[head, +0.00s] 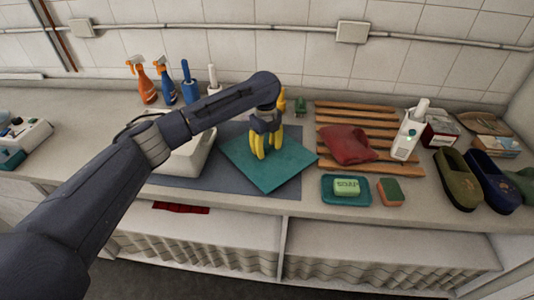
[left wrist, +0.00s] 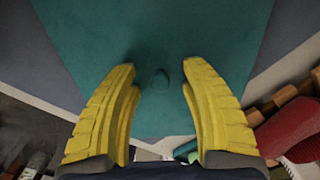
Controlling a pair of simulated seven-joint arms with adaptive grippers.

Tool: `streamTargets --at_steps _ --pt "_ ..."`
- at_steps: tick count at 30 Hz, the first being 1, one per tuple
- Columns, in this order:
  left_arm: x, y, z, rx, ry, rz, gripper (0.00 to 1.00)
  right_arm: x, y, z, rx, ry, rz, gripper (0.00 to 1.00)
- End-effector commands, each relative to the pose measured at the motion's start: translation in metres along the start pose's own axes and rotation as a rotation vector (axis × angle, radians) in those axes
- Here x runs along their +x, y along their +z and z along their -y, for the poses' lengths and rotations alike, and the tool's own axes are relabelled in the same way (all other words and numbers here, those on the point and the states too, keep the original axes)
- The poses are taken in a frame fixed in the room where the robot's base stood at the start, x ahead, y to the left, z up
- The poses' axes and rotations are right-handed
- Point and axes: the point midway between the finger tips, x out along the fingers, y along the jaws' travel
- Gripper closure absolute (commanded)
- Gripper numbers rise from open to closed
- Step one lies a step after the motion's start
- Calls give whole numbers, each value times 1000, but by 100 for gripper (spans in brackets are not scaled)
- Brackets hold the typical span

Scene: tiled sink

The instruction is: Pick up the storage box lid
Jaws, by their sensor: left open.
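The storage box lid looks to be the flat teal square panel (head: 285,178) lying on the grey mat on the counter. In the left wrist view the teal panel (left wrist: 90,40) fills the middle, with a small round knob (left wrist: 160,80) on it. My left gripper (head: 265,155) has yellow fingers and points down over the panel. In the left wrist view its fingers (left wrist: 160,85) are apart, one on each side of the knob, with nothing between them that I can tell is gripped. Whether the fingertips touch the panel is unclear. My right gripper is not in view.
A slatted wooden rack (head: 370,115) with a red cloth (head: 347,145) is to the right. A soap dish (head: 357,198) and sponge (head: 390,192) sit near the front edge. Spray bottles (head: 147,85) stand behind.

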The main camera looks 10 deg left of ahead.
Motion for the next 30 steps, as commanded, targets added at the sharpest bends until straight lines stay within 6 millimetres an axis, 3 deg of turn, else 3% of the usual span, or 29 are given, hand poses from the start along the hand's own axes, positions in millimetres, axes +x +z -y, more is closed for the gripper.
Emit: streamTargets --at_steps 3,15,30 --pt "0 0 0 0 0 0 57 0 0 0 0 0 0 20" --pt "0 0 0 0 0 1 100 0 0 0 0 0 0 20" --pt "0 0 0 0 0 1 100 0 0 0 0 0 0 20"
